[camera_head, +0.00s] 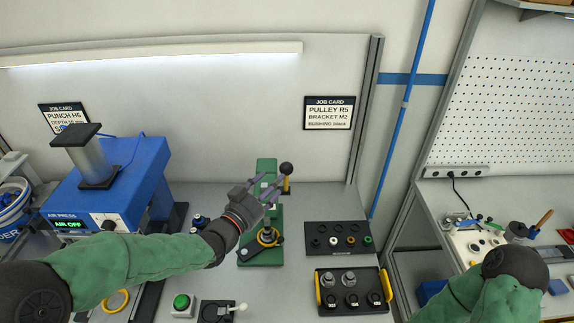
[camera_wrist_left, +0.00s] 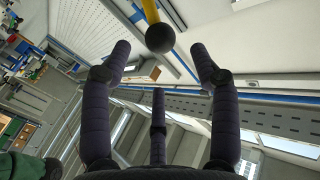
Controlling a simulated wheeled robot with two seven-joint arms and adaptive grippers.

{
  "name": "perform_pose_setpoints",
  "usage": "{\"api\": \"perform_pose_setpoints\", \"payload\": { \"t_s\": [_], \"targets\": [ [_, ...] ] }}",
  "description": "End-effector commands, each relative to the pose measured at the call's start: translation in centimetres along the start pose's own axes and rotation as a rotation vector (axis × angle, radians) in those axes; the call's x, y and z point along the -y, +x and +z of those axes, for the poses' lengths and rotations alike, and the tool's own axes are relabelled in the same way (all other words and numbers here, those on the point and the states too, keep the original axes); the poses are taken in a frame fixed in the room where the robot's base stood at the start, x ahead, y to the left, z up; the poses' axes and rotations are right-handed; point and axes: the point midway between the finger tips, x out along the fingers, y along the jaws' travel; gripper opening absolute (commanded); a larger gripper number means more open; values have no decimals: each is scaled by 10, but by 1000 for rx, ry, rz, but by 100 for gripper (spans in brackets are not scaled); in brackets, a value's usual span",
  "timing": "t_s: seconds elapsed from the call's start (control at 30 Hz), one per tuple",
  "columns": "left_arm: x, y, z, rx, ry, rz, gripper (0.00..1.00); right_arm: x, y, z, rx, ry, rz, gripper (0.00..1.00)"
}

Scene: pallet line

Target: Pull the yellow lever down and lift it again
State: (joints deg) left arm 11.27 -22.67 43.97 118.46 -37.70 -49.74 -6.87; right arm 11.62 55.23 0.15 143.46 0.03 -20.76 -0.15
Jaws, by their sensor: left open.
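The yellow lever (camera_head: 287,186) stands roughly upright beside the green press (camera_head: 266,166), with a black ball knob (camera_head: 286,169) on its end. My left gripper (camera_head: 272,184) reaches in from the left, just left of and close to the lever. In the wrist view, my left gripper (camera_wrist_left: 160,62) has its fingers spread. The black ball (camera_wrist_left: 160,38) and part of the yellow shaft (camera_wrist_left: 150,11) show between and beyond the fingertips. No finger visibly touches the ball. My right arm shows at the bottom right; its gripper is out of view.
A blue air press (camera_head: 110,180) stands at the left. A black tray with small rings (camera_head: 338,251) and a yellow-handled tray (camera_head: 319,297) lie to the right of the green press. A green button (camera_head: 181,302) and a white-handled toggle (camera_head: 238,308) sit in front.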

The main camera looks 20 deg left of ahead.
Motion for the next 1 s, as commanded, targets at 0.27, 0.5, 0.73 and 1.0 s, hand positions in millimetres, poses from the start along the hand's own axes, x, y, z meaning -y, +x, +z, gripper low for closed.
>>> {"api": "perform_pose_setpoints", "payload": {
  "t_s": [0.27, 0.5, 0.73, 1.0],
  "targets": [
    [-1, 48, 0, 1, -1, 3, 61, 2, -6, 0, -1, 0, 0, 0],
    [0, 74, 0, 1, -1, 1, 61, 3, -8, 0, -1, 0, 0, 0],
    [0, 81, 0, 1, 0, 0, 61, 3, -9, 0, -1, 0, 0, 0],
    [0, 80, 0, 1, -1, 0, 42, 3, -9, 0, -1, 0, 0, 0]
  ]
}}
